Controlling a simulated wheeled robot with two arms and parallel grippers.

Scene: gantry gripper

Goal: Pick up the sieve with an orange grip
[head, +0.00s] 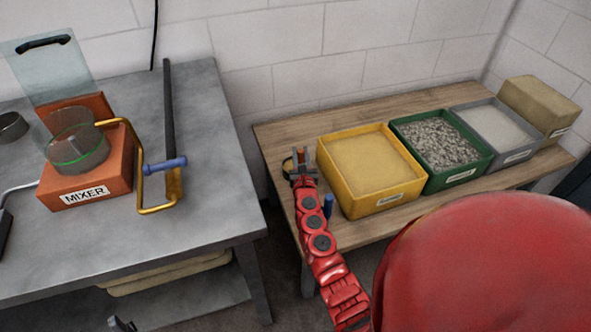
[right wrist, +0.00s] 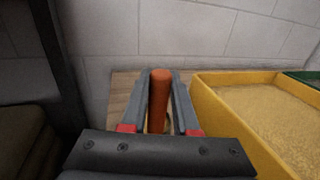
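The sieve's orange grip (right wrist: 160,95) stands upright between the two fingers of my right gripper (right wrist: 164,85) in the right wrist view. A narrow gap shows between the grip and the right finger, so the gripper looks open around it. In the head view, my right gripper (head: 301,163) is at the wooden table's left end, beside the yellow bin. The sieve (head: 288,166) shows there only as a small round edge, mostly hidden by the gripper. A small dark part at the head view's bottom edge may be my left gripper (head: 122,324); its fingers are unclear.
The yellow bin (head: 383,199) of sand stands close right of my right gripper. A green bin (head: 461,176), a grey bin (head: 515,152) and a tan block (head: 542,105) follow rightward. The orange mixer (head: 105,172) stands on the grey metal table (head: 215,200) at left.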

